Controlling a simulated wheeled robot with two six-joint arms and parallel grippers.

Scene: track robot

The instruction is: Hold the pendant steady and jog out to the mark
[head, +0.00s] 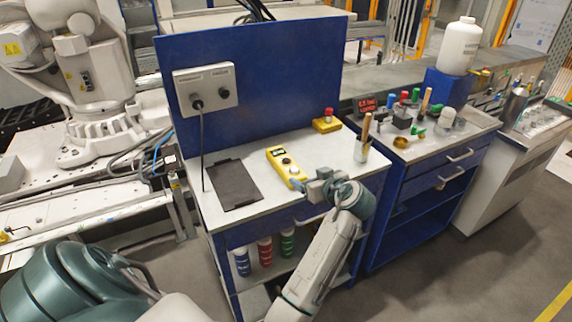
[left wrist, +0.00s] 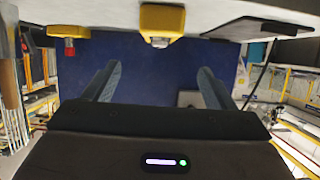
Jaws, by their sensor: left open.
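In the left wrist view, which looks upside down, the pendant (left wrist: 162,22) is at the top centre. The two blue-grey fingers of my left gripper (left wrist: 157,82) are wide apart, with nothing between them. The pendant lies beyond the fingertips. I cannot tell if any part of the gripper touches it. My right gripper is not in view. I cannot make out a mark.
A dark mat (head: 234,184) lies left of the pendant. A yellow box with a red button (head: 326,122) and a cup with a wooden-handled tool (head: 362,148) stand right. A blue panel (head: 262,70) rises behind. A white industrial arm (head: 92,85) stands at left.

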